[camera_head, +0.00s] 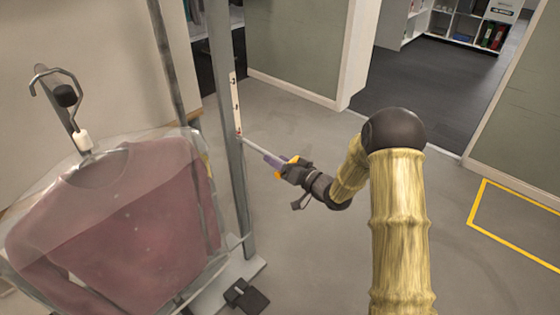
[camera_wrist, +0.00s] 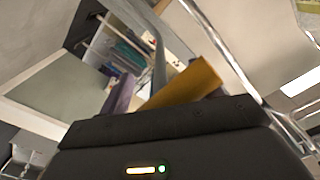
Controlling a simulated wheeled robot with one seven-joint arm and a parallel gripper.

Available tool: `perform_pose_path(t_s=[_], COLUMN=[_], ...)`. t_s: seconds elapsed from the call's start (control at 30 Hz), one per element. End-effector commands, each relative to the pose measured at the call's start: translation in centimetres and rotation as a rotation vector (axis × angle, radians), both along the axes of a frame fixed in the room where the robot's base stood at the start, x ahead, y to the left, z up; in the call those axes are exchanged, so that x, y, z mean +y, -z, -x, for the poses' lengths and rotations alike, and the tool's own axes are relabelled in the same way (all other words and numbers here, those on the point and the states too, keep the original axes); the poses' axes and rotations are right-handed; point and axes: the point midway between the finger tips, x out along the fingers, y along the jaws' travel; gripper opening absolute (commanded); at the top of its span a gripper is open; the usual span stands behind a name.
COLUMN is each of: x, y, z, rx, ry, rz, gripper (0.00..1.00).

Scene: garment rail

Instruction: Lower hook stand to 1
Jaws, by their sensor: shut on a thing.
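A grey upright post (camera_head: 225,110) stands left of centre in the head view. It carries a narrow white strip (camera_head: 234,98) with small dark and red marks, too small to read. A thin metal rod (camera_head: 257,146) with a purple-grey grip (camera_head: 273,159) reaches from my gripper to the post, near the strip's lower end. My gripper (camera_head: 282,163), with orange parts near its tips, is shut on the grip. In the wrist view the purple part (camera_wrist: 122,95) and an orange part (camera_wrist: 185,85) show ahead of the dark gripper body. The exact contact is partly hidden.
A dark red sweater (camera_head: 125,215) under clear plastic hangs at left, close to the post, with a metal hook (camera_head: 62,88) above it. A pale foot (camera_head: 240,275) and a dark pedal-like block (camera_head: 247,297) lie at the post's base. Grey floor (camera_head: 330,250) is clear to the right.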

Motion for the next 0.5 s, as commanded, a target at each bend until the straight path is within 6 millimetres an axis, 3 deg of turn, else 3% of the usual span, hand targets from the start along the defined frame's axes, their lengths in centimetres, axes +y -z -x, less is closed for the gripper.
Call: perform_pose_path(t_s=[0.1,0.13,0.17,0.5], x=[-0.32,-0.32,-0.31,-0.06], y=[0.91,0.94,0.97,0.93], z=[0.12,0.12,0.14,0.26], rx=[0.005,0.006,0.007,0.008], ry=[0.001,0.002,0.002,-0.003], rz=[0.024,0.023,0.023,0.019], gripper=[0.24,0.7,0.76,0.78])
